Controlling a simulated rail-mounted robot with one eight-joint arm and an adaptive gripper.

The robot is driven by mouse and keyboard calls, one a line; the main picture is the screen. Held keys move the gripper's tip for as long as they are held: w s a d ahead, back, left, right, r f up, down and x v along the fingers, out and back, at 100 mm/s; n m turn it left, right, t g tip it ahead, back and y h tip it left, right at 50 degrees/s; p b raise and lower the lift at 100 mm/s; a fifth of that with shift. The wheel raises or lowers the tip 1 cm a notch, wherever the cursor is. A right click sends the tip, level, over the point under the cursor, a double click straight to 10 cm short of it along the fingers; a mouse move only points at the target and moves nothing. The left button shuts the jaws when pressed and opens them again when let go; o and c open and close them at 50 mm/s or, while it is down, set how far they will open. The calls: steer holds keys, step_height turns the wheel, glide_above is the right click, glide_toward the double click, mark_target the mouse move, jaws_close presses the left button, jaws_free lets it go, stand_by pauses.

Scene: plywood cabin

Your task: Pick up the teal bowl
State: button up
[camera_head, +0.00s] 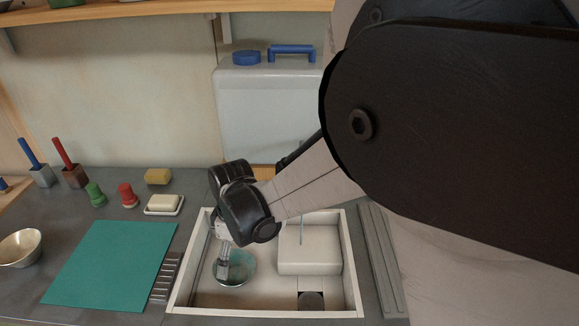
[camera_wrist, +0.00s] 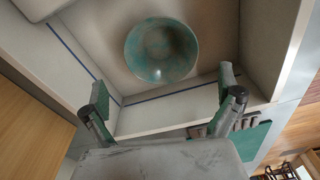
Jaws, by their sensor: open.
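The teal bowl (camera_head: 238,267) sits on the floor of the white sink-like basin (camera_head: 352,262), near its left wall. In the wrist view the bowl (camera_wrist: 161,50) is upright and empty, with a mottled teal inside. My gripper (camera_head: 223,266) reaches down into the basin over the bowl's left side in the head view and hides part of it. In the wrist view my gripper (camera_wrist: 163,92) has its two fingers spread wide. The bowl lies beyond the fingertips, with nothing between the fingers. I cannot tell whether a finger touches the bowl.
A white block (camera_head: 309,252) stands in the basin to the right of the bowl. A teal mat (camera_head: 112,265) and a metal bowl (camera_head: 20,247) lie to the left. Soap on a dish (camera_head: 164,204), a sponge (camera_head: 158,176) and red and green objects stand behind the mat.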

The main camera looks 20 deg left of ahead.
mark_target(234, 275)
steer(key=shift+s+a+f, duration=0.1)
steer(key=shift+a+f, duration=0.05)
steer(key=shift+f, duration=1.75)
steer(key=shift+s+a+f, duration=0.1)
steer(key=shift+a+f, duration=0.05)
steer(key=shift+f, duration=1.75)
steer(key=c, duration=1.3)
steer(key=shift+r, duration=0.15)
